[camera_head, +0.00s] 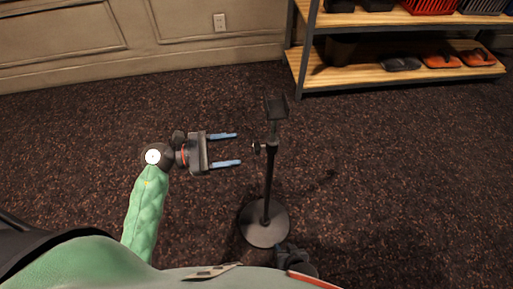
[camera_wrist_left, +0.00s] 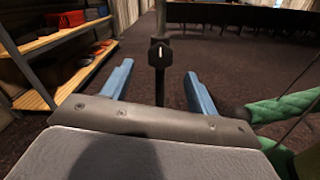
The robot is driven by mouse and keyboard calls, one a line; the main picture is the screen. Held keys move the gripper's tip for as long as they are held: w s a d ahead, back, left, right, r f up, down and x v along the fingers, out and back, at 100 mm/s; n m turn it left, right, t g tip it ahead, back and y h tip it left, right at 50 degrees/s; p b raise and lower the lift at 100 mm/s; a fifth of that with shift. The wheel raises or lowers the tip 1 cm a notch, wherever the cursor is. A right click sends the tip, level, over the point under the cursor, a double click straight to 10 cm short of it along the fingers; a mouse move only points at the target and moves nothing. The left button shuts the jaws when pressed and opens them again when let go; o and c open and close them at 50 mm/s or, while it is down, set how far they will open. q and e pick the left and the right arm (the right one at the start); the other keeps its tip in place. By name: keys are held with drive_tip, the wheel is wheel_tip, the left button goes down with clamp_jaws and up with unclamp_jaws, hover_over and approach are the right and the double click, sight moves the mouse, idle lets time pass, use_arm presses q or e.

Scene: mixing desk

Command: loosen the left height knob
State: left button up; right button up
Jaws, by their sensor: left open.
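A dark stand with a single pole (camera_head: 269,180) rises from a round base (camera_head: 264,226) on the floor and carries a small tilted plate (camera_head: 277,107) on top. The height knob (camera_head: 257,147) sticks out of the pole's left side; in the left wrist view the knob (camera_wrist_left: 160,52) faces me with a pale mark on it. My left gripper (camera_head: 239,149) is open and empty, its blue fingers pointing at the knob from the left, a short gap away. In the left wrist view the pole stands between the fingers (camera_wrist_left: 158,70). A dark part near the base seems to be my right gripper (camera_head: 296,262); its fingers are unclear.
A shelf rack (camera_head: 400,72) with shoes and red baskets stands at the back right. A panelled wall (camera_head: 100,45) runs along the back left. The carpet around the stand is clear.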

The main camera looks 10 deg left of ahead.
sight(256, 147)
use_arm(q)
drive_tip(key=shift+p+x, duration=0.65)
drive_tip(key=shift+x, duration=3.2)
use_arm(e)
drive_tip(key=shift+r, duration=0.65)
use_arm(q)
drive_tip(key=shift+f, duration=0.1)
drive_tip(key=shift+c, duration=0.5)
drive_tip(key=c, duration=0.9)
drive_tip(key=shift+n+p, duration=0.4)
drive_tip(key=shift+n, duration=0.2)
drive_tip(key=shift+n+p, duration=0.75)
drive_tip(key=shift+n, duration=0.75)
use_arm(e)
wheel_tip(256, 147, up, 9)
drive_tip(key=w+g, duration=0.1)
drive_tip(key=shift+f, duration=0.15)
drive_tip(key=shift+w+a, duration=0.1)
use_arm(q)
drive_tip(key=o, duration=1)
